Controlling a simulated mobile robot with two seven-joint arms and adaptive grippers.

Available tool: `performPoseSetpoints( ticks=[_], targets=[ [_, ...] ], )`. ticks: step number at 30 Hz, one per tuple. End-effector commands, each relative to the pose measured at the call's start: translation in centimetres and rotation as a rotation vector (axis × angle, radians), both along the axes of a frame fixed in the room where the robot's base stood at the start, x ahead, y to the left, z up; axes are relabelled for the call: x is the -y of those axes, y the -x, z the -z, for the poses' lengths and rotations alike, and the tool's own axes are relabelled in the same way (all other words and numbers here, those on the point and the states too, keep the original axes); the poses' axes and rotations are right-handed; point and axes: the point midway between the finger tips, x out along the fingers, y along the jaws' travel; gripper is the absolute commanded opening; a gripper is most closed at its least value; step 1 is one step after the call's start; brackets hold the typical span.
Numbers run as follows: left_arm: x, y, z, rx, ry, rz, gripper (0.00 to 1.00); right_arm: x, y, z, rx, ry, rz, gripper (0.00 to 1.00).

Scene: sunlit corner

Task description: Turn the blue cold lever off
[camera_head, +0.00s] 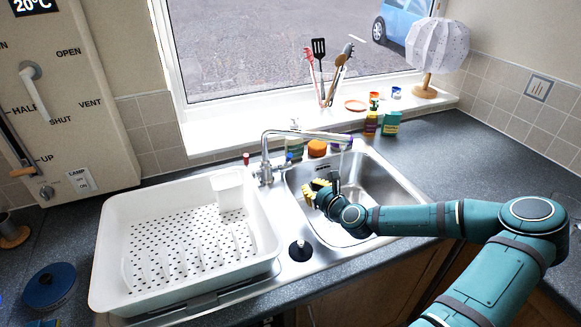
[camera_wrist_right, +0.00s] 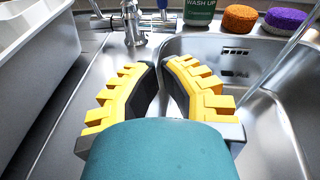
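The chrome tap (camera_head: 265,168) stands behind the sink, its spout reaching right over the basin. A small blue lever end (camera_head: 289,157) shows just right of the tap body, and a red one (camera_head: 246,158) at its left. The tap's base also shows at the top of the right wrist view (camera_wrist_right: 134,28). My right gripper (camera_head: 322,184) is over the left part of the basin, in front of the tap and apart from it. In the wrist view its yellow fingers (camera_wrist_right: 161,66) are empty with a narrow gap between the tips. A sliver at the bottom left edge may be my left gripper (camera_head: 46,323).
A thin water stream (camera_wrist_right: 298,38) falls into the sink basin (camera_head: 375,185). A green wash-up bottle (camera_wrist_right: 199,10), an orange sponge (camera_wrist_right: 240,18) and a purple one (camera_wrist_right: 284,21) stand behind the basin. A white dish rack (camera_head: 110,235) fills the left side.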

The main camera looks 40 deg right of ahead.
Motion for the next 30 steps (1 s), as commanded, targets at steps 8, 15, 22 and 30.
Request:
performPoseSetpoints(
  ticks=[8, 15, 22, 30],
  targets=[
    [0.0, 0.2, 0.7, -0.005, 0.001, 0.004, 0.69, 0.7, -5.2, 1.1, 0.001, 0.002, -0.003, 0.0],
    [0.1, 0.3, 0.8, -0.006, 0.002, 0.006, 0.69, 1.3, -8.9, 0.5, 0.001, 0.005, -0.002, 0.0],
    [0.1, 0.2, 0.7, -0.005, 0.001, 0.004, 0.69, 1.4, -10.4, -0.5, 0.0, 0.003, -0.001, 0.0],
    [0.1, 0.2, 0.7, -0.005, 0.001, 0.004, 0.69, 1.4, -10.6, -0.6, -0.001, 0.001, 0.0, 0.0]
  ],
)
